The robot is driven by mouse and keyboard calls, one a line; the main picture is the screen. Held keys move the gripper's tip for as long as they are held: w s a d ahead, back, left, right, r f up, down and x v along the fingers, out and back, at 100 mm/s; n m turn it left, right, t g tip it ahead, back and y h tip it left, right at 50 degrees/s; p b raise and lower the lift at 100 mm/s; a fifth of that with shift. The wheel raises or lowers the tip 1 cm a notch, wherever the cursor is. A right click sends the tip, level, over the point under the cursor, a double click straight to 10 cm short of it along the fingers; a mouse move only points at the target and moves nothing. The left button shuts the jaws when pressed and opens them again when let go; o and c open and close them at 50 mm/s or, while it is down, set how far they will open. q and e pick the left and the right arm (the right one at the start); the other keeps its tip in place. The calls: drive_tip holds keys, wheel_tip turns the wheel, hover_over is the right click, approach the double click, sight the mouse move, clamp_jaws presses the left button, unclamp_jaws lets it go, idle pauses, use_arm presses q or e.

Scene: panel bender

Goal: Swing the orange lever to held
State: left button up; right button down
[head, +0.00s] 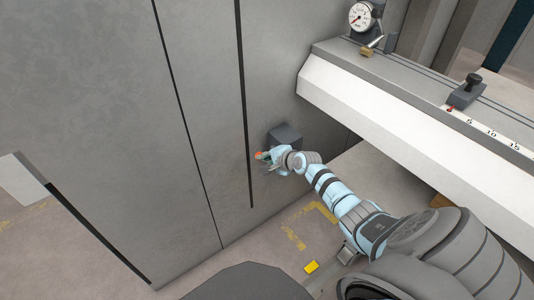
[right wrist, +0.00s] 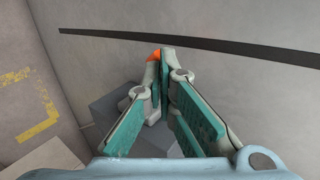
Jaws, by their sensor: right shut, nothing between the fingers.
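The orange lever (head: 259,154) shows only as a small orange patch at the fingertips of my right gripper (head: 267,157). In the right wrist view its orange tip (right wrist: 153,56) peeks out just left of and beyond the fingertips (right wrist: 162,62). The rest of the lever is hidden by the fingers. I cannot tell whether they touch it. The right gripper is shut with nothing between its fingers. It is in front of a dark grey box (head: 286,132) on the machine's grey side panel. My left gripper is not in view.
The grey machine panel (head: 205,110) with dark vertical seams stands just beyond the gripper. A bench ledge (head: 400,100) with a dial gauge (head: 361,16) and a ruler scale (head: 490,130) juts out at the right, above my forearm. Yellow marks (head: 293,238) lie on the floor.

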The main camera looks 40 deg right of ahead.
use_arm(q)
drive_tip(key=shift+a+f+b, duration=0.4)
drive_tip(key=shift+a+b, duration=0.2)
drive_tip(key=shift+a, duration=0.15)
use_arm(e)
wheel_tip(320, 180, down, 8)
drive_tip(key=a+n+h, duration=0.1)
drive_tip(key=a+h, duration=0.1)
drive_tip(key=shift+n, duration=0.3)
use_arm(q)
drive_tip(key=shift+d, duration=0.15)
use_arm(e)
drive_tip(key=shift+a+f, duration=0.1)
use_arm(q)
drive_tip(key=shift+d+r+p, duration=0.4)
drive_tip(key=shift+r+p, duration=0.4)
drive_tip(key=shift+p, duration=0.05)
use_arm(e)
drive_tip(key=shift+r, duration=0.8)
